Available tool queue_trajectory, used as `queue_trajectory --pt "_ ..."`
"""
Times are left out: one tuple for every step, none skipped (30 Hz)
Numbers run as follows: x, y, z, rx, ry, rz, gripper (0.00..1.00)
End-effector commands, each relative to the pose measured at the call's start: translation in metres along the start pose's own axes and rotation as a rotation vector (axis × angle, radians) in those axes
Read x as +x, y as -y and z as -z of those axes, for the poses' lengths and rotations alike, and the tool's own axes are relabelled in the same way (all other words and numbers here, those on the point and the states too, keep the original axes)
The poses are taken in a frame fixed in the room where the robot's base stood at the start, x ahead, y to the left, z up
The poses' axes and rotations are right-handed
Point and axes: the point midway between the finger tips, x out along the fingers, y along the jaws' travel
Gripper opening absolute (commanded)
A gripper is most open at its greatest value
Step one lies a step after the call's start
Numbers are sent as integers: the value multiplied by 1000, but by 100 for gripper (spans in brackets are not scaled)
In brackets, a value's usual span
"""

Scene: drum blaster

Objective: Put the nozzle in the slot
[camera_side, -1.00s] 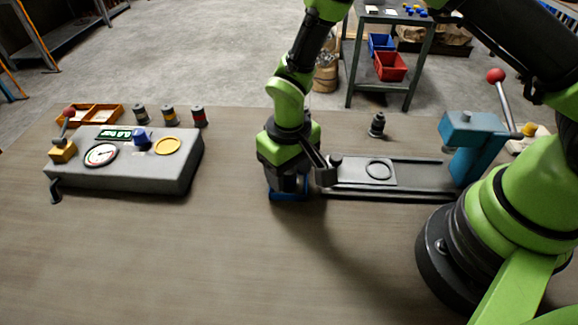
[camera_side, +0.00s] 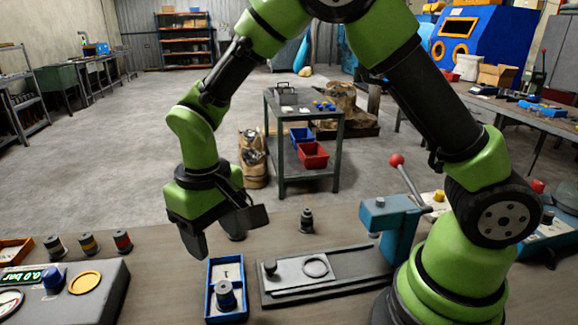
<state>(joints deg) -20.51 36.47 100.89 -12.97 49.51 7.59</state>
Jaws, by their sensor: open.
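My gripper (camera_side: 222,232) is open, its two dark fingers apart, above the back of the table and a blue tray. A dark stepped nozzle-like piece (camera_side: 225,296) stands in the front of the blue tray (camera_side: 211,269), clear of the fingers. A similar dark piece (camera_side: 306,221) stands upright on the table behind the grey track (camera_side: 360,264). The track bears a light plate with a round ring (camera_side: 316,266) and a small dark knob (camera_side: 270,268). I cannot tell which of these is the task's slot. A small dark shape shows behind the fingers, partly hidden.
A teal press (camera_side: 393,220) with a red-knobbed lever (camera_side: 397,161) stands at the track's right end. A grey gauge box (camera_side: 112,287) is at the left, with several banded cylinders (camera_side: 88,243) behind it. The table between box and tray is clear.

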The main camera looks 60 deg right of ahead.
Motion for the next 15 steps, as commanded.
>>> queue_trajectory --pt "-4 -2 0 5 -7 4 56" --pt "-9 -3 -1 11 -15 9 56" --pt "-17 -6 -2 21 -29 18 56" --pt "-25 -9 -4 31 -43 27 56" --pt "-35 -12 -6 43 -59 38 56" --pt "-49 -18 -10 61 -85 54 56" --pt "-61 -23 -14 76 -108 67 56" --pt "-72 -28 -19 93 -131 81 56" --pt "-88 -35 -27 116 -163 100 56" --pt "-98 -40 -34 132 -188 113 56" --pt "-108 -45 -41 147 -212 127 56" --pt "-120 -51 -51 169 -245 145 56" --pt "-128 -56 -59 184 -270 157 56" --pt "-135 -60 -67 200 -294 170 56" --pt "-144 -65 -79 219 -329 186 56"
